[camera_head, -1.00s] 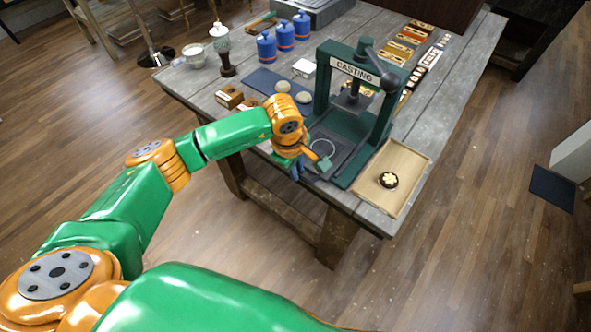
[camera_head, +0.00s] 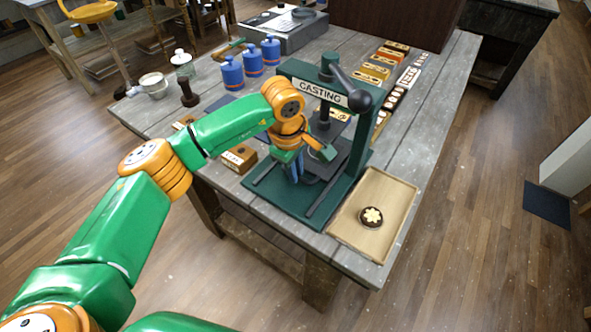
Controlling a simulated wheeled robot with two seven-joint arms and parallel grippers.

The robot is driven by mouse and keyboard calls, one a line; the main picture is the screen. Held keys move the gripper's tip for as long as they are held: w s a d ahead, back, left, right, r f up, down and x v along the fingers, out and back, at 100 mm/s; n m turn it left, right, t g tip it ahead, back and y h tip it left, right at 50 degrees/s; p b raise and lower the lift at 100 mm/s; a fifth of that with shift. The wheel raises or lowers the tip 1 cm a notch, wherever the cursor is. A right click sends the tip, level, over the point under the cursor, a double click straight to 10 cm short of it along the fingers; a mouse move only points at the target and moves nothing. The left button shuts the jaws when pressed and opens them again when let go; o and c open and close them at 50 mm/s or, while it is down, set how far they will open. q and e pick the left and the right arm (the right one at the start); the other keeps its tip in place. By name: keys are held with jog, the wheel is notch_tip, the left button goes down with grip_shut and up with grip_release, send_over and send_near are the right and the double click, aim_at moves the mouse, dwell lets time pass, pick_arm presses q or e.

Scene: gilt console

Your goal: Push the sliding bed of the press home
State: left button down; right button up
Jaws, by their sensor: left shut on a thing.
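The green press (camera_head: 352,128) marked CASTING stands on the grey wooden table, with a dark lever and ball on top. Its dark sliding bed (camera_head: 342,158) lies mostly under the frame, between the uprights, with two rails showing bare in front of it. My left gripper (camera_head: 295,172) points down at the bed's front edge. Its blue fingers are shut on the bed, though the arm and gripper hide the exact hold. My right gripper is out of view.
A wooden tray (camera_head: 397,190) with a dark round piece (camera_head: 371,217) stands right of the press. A small wooden box (camera_head: 239,159) is close on the left. Several blue canisters (camera_head: 232,72) stand behind. Small plates and blocks line the table at the back right.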

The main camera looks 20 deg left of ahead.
pick_arm(q)
jog(key=c, duration=0.9)
grip_release()
jog(key=shift+w+r, duration=0.2)
jog(key=shift+d+f, duration=0.1)
jog(key=shift+d, duration=0.05)
jog(key=r, duration=0.2)
jog(key=r+b, duration=0.1)
jog(key=r, duration=0.1)
jog(key=s+r+b, duration=0.1)
jog(key=r, duration=0.2)
jog(key=shift+a, duration=0.2)
